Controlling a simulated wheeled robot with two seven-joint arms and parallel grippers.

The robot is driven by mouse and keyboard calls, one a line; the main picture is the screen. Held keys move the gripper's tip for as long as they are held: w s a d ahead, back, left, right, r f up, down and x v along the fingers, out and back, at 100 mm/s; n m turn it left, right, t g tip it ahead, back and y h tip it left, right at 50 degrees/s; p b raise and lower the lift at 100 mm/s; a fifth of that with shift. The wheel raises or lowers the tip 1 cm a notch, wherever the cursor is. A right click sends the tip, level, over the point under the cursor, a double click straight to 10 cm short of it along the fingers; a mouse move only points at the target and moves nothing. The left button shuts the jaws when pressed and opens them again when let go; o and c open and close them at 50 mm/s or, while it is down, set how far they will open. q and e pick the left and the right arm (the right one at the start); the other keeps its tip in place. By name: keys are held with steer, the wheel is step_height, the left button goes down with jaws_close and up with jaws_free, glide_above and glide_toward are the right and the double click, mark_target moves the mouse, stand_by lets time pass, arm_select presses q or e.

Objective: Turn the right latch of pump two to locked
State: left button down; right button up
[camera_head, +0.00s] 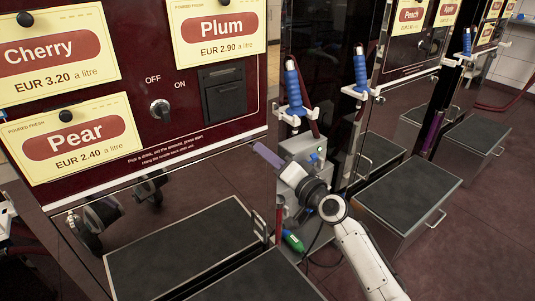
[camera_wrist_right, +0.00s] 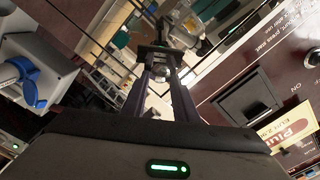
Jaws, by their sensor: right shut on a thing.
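My right gripper (camera_head: 262,150) reaches from the lower right to the lower right corner of the near dark red pump (camera_head: 215,135). In the right wrist view its two long dark fingers (camera_wrist_right: 161,76) are close together at the tips, shut on a small grey piece (camera_wrist_right: 161,69). The fingers hide most of this piece. I cannot tell from its shape whether it is the right latch, or which way it is turned. No number on the pump is readable.
Dark-topped steps (camera_head: 190,250) lie below. A switch knob (camera_head: 159,110) sits on the pump front. Another pump (camera_head: 412,45) stands farther right.

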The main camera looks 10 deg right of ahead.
arm_select(q)
steer(key=shift+s+a+r+p, duration=0.1)
steer(key=shift+p, duration=0.55)
arm_select(e)
steer(key=m, duration=0.7)
steer(key=shift+f, duration=0.1)
steer(key=o, duration=1.1)
steer(key=shift+c, duration=0.2)
arm_select(q)
steer(key=shift+s+a+r+g+p, duration=0.15)
steer(key=shift+g+p, duration=0.15)
steer(key=shift+p, duration=0.4)
arm_select(e)
steer(key=v, duration=1)
